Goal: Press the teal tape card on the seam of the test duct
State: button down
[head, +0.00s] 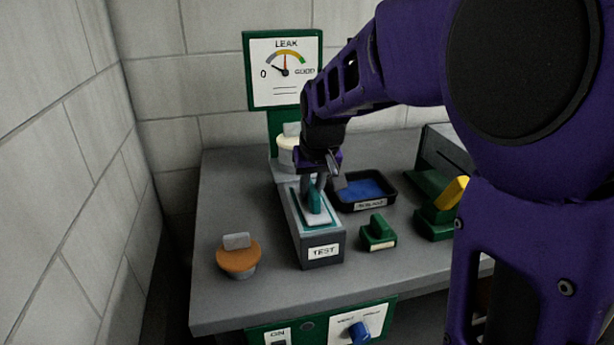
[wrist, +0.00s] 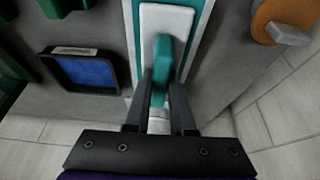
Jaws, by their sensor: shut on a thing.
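The teal tape card is a pale plate with an upright teal grip (head: 314,202); the grip also shows in the wrist view (wrist: 163,62). My gripper (head: 315,184) is shut on that grip, and both fingers flank it in the wrist view (wrist: 160,88). The pale plate lies flat over the top of the test duct (head: 325,253), inside a teal outline, lined up along the duct. Whether the plate touches the duct or hovers just above it, I cannot tell. The seam itself is hidden under the plate.
A leak gauge (head: 284,85) stands behind the duct, its dark needle toward the 0 side. An orange disc (head: 238,262) sits left. A black tray with blue inside (head: 365,188) and a green block (head: 378,238) sit right. A blue knob (head: 358,332) is on the front panel.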

aim_at(312, 187)
jog(key=shift+r+p, duration=2.8)
jog(key=shift+r, duration=1.1)
